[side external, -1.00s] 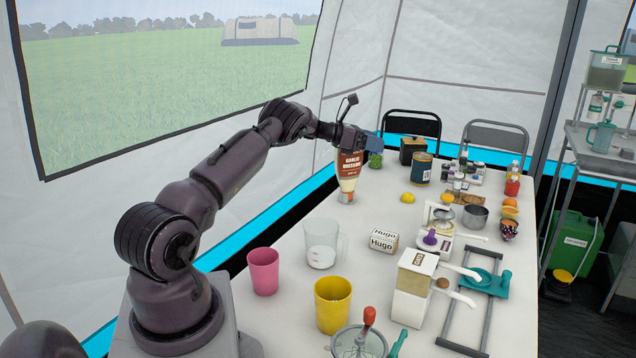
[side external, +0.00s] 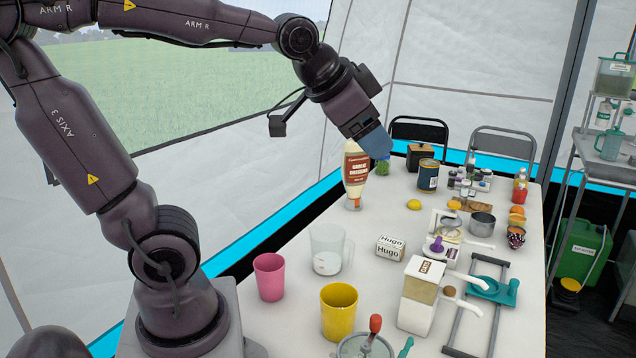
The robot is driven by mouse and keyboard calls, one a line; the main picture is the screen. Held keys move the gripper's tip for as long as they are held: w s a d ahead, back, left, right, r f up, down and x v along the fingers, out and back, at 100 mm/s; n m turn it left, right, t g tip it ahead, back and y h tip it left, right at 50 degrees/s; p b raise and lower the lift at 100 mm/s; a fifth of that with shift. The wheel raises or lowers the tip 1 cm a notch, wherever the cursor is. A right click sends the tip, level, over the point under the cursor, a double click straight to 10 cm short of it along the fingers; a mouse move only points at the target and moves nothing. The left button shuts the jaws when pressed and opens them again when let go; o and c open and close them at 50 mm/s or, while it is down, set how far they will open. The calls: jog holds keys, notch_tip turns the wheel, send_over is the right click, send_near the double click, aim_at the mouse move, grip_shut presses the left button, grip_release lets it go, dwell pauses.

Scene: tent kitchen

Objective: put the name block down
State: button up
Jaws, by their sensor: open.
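The name block (side external: 390,247), a white block with "Hugo" in black on its sides, sits on the white table (side external: 300,345) near its middle. My gripper (side external: 377,146), with blue fingers, is up and behind the block, in front of the upper part of the garlic dressing bottle (side external: 357,172) in this view. It is apart from the block and open. I cannot see anything held between the fingers.
A clear measuring jug (side external: 327,250) stands left of the block, with a pink cup (side external: 269,277) and yellow cup (side external: 339,310) nearer. An oats box (side external: 418,295) stands to the right. A lemon (side external: 414,204) and a can (side external: 428,175) are farther back.

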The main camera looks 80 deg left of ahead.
jog(key=s+d+f+n+g+h, duration=0.1)
jog(key=s+d+f+g+h, duration=0.1)
jog(key=s+d+f, duration=0.3)
jog(key=s+d, duration=0.1)
jog(key=s, duration=0.3)
jog(key=shift+n+g, duration=0.3)
jog(key=shift+n, duration=0.1)
